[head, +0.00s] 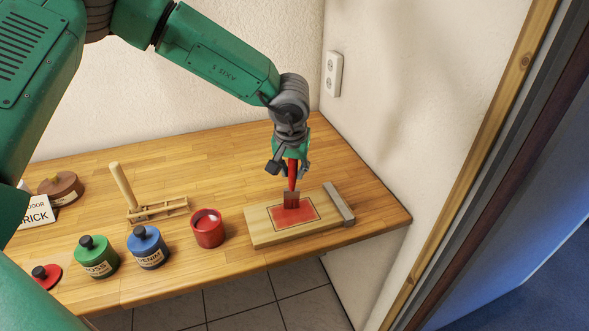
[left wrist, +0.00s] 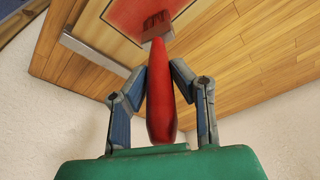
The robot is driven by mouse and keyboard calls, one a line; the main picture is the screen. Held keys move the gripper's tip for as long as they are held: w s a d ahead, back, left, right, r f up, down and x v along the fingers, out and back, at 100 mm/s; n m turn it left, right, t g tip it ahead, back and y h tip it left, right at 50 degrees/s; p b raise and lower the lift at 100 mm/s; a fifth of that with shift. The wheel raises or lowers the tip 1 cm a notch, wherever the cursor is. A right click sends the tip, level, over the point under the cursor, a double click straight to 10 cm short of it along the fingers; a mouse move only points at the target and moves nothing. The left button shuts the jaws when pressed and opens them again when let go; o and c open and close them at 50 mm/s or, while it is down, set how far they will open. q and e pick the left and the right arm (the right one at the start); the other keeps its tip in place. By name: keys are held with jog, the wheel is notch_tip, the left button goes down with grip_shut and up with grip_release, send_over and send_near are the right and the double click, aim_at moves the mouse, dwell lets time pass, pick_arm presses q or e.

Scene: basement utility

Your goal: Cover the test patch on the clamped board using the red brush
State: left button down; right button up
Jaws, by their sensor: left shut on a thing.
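My left gripper (head: 290,168) is shut on the red brush (head: 292,182), which points down at the board. The brush's red handle (left wrist: 160,100) also shows between the fingers in the left wrist view. Its head (head: 291,199) is at the test patch; I cannot tell whether the bristles touch. The pale wooden board (head: 262,235) lies on the bench with a grey clamp bar (head: 339,204) across its right end. The outlined test patch (head: 300,214) is largely red, with a paler strip inside its outline. My right gripper is not in view.
An open red paint pot (head: 207,229) stands just left of the board. Blue (head: 148,248) and green (head: 98,258) lidded pots, a red lid (head: 46,276) and a wooden rack (head: 158,210) are farther left. The bench (head: 230,155) is clear behind the board; a wall (head: 385,130) stands close at right.

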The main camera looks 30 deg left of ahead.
pick_arm(q)
jog(key=d, duration=0.5)
jog(key=shift+w+d, duration=0.15)
jog(key=shift+w, duration=0.05)
dwell(0.5)
jog(key=shift+f, duration=0.1)
dwell(0.7)
jog(key=shift+d, duration=0.1)
